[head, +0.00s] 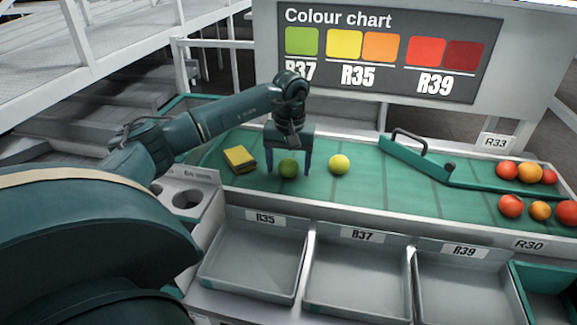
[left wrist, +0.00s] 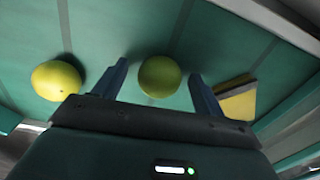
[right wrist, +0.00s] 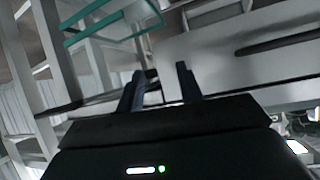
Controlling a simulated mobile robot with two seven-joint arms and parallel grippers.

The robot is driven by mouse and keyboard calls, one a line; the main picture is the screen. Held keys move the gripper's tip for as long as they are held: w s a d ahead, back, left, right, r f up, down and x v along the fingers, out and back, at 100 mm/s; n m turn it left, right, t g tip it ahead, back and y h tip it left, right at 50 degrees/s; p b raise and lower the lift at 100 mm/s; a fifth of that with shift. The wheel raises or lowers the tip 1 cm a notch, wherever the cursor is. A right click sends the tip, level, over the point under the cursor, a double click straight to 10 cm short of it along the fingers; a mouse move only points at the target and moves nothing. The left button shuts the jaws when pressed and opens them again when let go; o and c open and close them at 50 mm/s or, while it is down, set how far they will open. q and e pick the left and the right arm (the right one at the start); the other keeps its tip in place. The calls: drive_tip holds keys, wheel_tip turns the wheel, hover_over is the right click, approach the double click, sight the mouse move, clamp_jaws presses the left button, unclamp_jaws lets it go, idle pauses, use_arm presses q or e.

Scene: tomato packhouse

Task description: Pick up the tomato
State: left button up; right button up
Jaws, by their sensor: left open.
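A green tomato (head: 288,169) lies on the green belt, and my left gripper (head: 289,172) is over it, open, with one finger on each side. In the left wrist view the green tomato (left wrist: 160,76) sits between the fingertips (left wrist: 160,78), with a gap to each finger. A yellow tomato (head: 339,164) lies just to the right of the gripper in the head view; it is also in the left wrist view (left wrist: 56,80). My right gripper (right wrist: 160,78) shows in its own wrist view with its fingers apart and nothing between them.
A yellow sponge-like block (head: 240,159) lies close left of the left gripper. Grey trays labelled R35 (head: 254,262), R37 (head: 357,275) and R39 (head: 463,287) stand in front of the belt. A green diverter bar (head: 414,160) separates several red and orange tomatoes (head: 510,206) at right. A colour chart (head: 385,48) stands behind.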

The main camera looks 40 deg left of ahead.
sight(289, 161)
use_arm(q)
drive_tip(key=shift+c, duration=0.4)
drive_tip(key=c, duration=0.7)
wheel_tip(289, 161, up, 10)
drive_tip(key=shift+f, duration=0.1)
